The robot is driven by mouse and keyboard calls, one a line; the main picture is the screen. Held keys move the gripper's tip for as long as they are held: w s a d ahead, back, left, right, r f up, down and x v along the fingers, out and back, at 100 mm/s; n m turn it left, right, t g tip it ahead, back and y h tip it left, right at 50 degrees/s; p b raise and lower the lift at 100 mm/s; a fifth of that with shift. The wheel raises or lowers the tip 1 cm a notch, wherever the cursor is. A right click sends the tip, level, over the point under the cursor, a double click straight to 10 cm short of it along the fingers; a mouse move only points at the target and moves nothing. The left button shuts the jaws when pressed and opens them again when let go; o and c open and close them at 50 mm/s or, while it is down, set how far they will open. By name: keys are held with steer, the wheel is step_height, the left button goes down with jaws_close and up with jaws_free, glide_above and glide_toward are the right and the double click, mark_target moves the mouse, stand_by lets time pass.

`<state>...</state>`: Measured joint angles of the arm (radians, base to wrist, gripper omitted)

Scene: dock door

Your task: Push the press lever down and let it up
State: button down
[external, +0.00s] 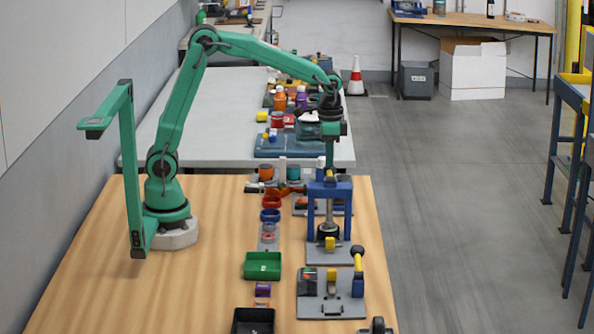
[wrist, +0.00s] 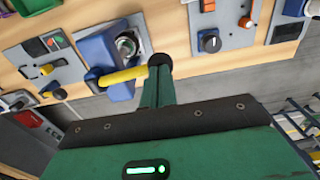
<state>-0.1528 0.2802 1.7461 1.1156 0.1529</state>
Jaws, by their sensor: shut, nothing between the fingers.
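The press (external: 315,205) is a blue frame on a grey plate, with a dark and silver ram in its middle. Its yellow lever (external: 330,176) shows at the top of the frame. In the wrist view the lever (wrist: 122,76) runs from the blue press body (wrist: 100,52) to a dark end at my fingertips. My gripper (external: 330,163) points down over the press and is shut and empty. Its narrow green fingers (wrist: 157,82) are at the lever's outer end. I cannot tell whether they touch it; the lever's tip is partly hidden.
A green bin (external: 262,265) and a black bin (external: 252,321) are to the left. Several small parts line the bench left of the press.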

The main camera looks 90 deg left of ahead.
steer(key=shift+f, duration=0.65)
stand_by(0.9)
steer(key=shift+r, duration=0.15)
stand_by(0.6)
step_height(320, 180, up, 10)
stand_by(1.7)
steer(key=shift+d, duration=0.1)
steer(key=s+d+f+t, duration=0.1)
steer(key=s+d+t, duration=0.1)
steer(key=s, duration=0.8)
steer(key=s+d+f+t, duration=0.1)
steer(key=s+d+t, duration=0.2)
steer(key=s, duration=0.8)
steer(key=shift+d+f+t, duration=0.25)
steer(key=shift+d+t, duration=0.05)
steer(key=shift+d, duration=0.45)
